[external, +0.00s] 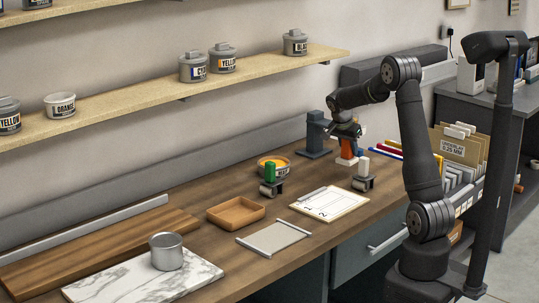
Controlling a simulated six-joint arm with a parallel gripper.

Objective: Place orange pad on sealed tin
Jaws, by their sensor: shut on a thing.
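My gripper (346,134) is at the back right of the wooden bench, shut on the orange pad (347,148), an upright orange piece with a pale block at its lower end. I cannot tell whether the pale block touches the bench. A round tin (287,171) with a label and yellow-orange contents stands left of my gripper, with its top open. A plain grey metal tin (167,254) stands on the marble slab (120,283) at the front left; its top looks flat. I cannot tell for sure which tin is the sealed one.
A green-handled roller (270,179) and a white-handled roller (363,176) stand near my gripper. A dark stand (314,140) is behind. A brown tray (236,211), grey plate (273,238) and numbered board (330,204) lie mid-bench. Several tins line the shelf (130,106).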

